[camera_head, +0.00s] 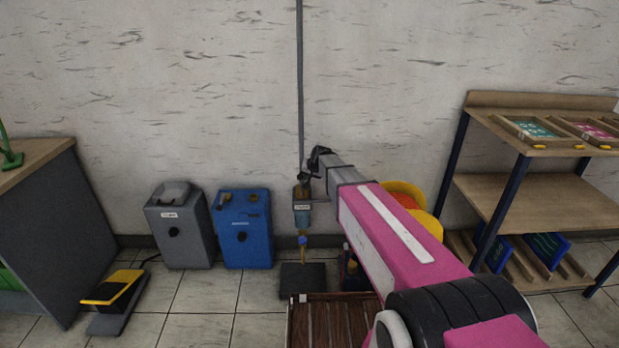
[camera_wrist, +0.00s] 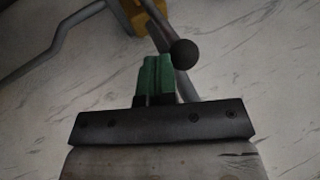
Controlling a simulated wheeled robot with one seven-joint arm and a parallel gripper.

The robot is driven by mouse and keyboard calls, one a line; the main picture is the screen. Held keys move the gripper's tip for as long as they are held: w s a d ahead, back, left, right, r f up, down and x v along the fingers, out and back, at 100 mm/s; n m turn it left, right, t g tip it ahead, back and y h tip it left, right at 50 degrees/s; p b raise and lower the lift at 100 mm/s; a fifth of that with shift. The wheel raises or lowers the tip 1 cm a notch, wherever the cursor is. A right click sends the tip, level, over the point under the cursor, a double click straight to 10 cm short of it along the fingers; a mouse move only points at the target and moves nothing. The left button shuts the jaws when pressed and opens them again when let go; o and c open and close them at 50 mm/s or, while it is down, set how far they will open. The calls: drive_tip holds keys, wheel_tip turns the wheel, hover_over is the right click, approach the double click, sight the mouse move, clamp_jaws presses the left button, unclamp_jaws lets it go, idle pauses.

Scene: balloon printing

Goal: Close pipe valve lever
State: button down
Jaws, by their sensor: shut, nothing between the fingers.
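The valve lever shows in the wrist view as a thin grey bar ending in a black ball knob (camera_wrist: 183,54). It runs up to a brass-yellow valve body (camera_wrist: 134,17), cut off by the top edge. My gripper (camera_wrist: 154,60) has green fingers pressed together and empty. In that view the fingertips lie just left of the knob; I cannot tell whether they touch it. In the head view my gripper (camera_head: 304,179) is at the wall pipe (camera_head: 300,85), above the filter unit (camera_head: 302,208). The lever is too small or hidden to make out there.
A grey machine (camera_head: 180,235) and a blue machine (camera_head: 243,235) stand on the floor left of the pipe. A wooden shelf rack (camera_head: 535,195) stands at the right. A dark slatted crate (camera_head: 330,325) lies below my arm. A yellow-topped pedal (camera_head: 115,288) is at lower left.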

drive_tip(key=a+f+n+h, duration=0.2)
drive_tip(key=a+f+h, duration=0.3)
drive_tip(key=a+h, duration=0.2)
drive_tip(key=a+f+n+t+h, duration=0.1)
drive_tip(key=a+f+n+h, duration=0.1)
drive_tip(key=a+f+h, duration=0.3)
drive_tip(key=shift+a+h, duration=1.3)
drive_tip(key=shift+a, duration=0.55)
drive_tip(key=shift+f, duration=0.2)
drive_tip(key=shift+s+r, duration=0.1)
drive_tip(key=d+r+v, duration=0.1)
drive_tip(key=r+v, duration=0.1)
drive_tip(key=v, duration=1)
drive_tip(key=shift+r, duration=0.2)
